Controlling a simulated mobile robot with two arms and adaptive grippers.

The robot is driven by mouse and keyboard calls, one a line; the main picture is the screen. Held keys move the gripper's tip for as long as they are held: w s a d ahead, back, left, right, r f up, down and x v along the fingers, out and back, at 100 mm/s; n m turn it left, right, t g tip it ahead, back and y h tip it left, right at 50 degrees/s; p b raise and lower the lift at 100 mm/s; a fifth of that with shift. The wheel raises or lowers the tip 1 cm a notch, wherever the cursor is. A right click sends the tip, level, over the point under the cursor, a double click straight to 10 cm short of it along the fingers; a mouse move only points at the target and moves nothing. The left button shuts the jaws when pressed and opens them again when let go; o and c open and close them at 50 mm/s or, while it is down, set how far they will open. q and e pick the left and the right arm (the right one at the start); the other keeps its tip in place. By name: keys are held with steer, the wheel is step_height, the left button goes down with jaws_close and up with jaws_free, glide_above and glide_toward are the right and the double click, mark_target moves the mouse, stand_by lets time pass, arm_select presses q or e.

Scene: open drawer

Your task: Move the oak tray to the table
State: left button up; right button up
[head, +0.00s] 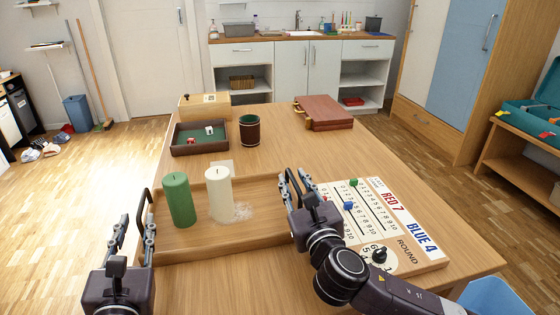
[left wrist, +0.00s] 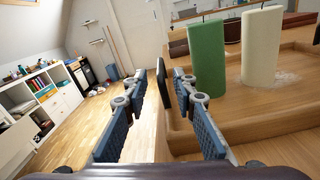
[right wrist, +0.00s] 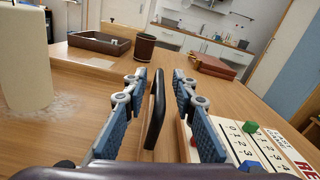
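The oak tray (head: 265,208) rests on the wooden table (head: 215,285). A green candle (head: 179,200) and a cream candle (head: 219,195) stand upright in it, with a pale powdery patch beside the cream one. My left gripper (head: 134,238) is open at the tray's left end; the dark left handle (left wrist: 163,86) stands between its fingers, with gaps visible. My right gripper (head: 298,190) is open at the right end; the dark right handle (right wrist: 155,112) stands between its fingers, apparently untouched. The tray's right end is partly hidden by my right gripper in the head view.
A scoreboard (head: 420,252) lies close to the right of the tray. Behind are a dice tray (head: 187,151), a dice cup (head: 250,130), a wooden box (head: 205,105) and a red-brown case (head: 325,112). The table's middle is largely clear.

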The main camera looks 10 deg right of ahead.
mark_target(140, 258)
arm_select(q)
steer(key=s, duration=0.3)
steer(key=shift+s+d, duration=0.1)
steer(key=shift+s, duration=0.45)
arm_select(e)
steer(key=shift+s, duration=0.1)
steer(key=s, duration=1.2)
steer(key=shift+d, duration=0.15)
steer(key=shift+w, duration=0.1)
